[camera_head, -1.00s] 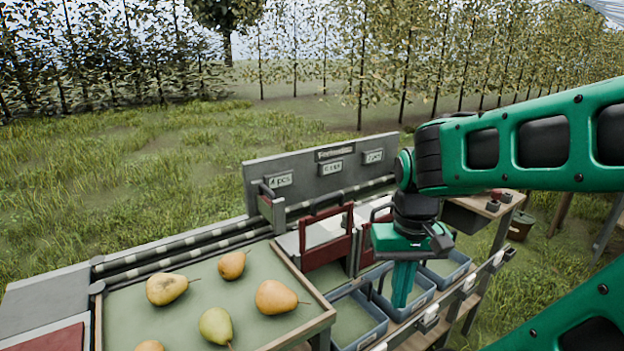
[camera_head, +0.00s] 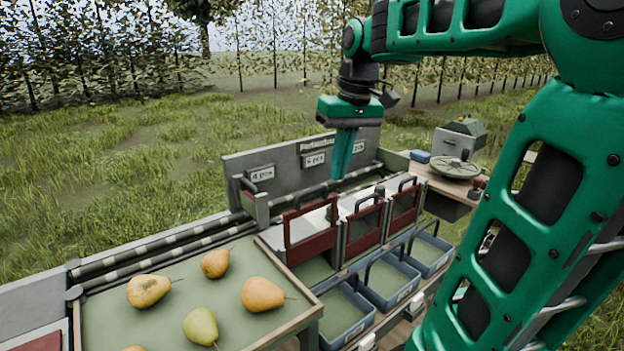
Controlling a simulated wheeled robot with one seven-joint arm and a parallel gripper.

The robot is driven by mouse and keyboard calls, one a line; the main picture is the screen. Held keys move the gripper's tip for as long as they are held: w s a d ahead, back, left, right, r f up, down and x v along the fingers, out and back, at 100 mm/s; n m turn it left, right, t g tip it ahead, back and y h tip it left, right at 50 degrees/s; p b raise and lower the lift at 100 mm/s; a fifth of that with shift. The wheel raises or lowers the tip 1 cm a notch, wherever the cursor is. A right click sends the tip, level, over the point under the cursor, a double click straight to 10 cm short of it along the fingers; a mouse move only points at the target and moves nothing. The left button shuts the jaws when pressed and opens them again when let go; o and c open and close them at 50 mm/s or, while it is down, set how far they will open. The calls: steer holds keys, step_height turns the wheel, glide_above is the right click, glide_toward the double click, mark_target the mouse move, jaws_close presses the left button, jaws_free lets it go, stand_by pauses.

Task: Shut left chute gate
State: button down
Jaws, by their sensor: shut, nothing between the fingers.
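Three dark red chute gates stand in a row behind the trays. The left chute gate (camera_head: 312,246) has a tall red frame with a pale gap above its lower panel and a black handle over it; I cannot tell its exact position. The middle gate (camera_head: 364,228) and right gate (camera_head: 404,207) show red panels with black handles above. My gripper (camera_head: 337,178) points downward, shut and empty, above the row near the left gate's right side. It appears apart from the handles, though depth is hard to judge.
A sorting table (camera_head: 112,320) with several pears (camera_head: 262,294) lies at the front left. Grey-blue trays (camera_head: 343,322) sit below the gates. A grey backboard (camera_head: 236,170) with labels rises behind the gates. A scale (camera_head: 454,168) stands at the right.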

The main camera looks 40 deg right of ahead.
steer(key=w+r+n, duration=0.2)
steer(key=w+r, duration=0.5)
glide_toward(315, 190)
steer(key=shift+t, duration=0.3)
steer(key=f, duration=0.2)
steer(key=w+f, duration=0.1)
steer(key=f, duration=0.3)
steer(key=shift+w+a+f, duration=0.1)
steer(key=shift+w+a, duration=0.1)
steer(key=shift+a, duration=0.1)
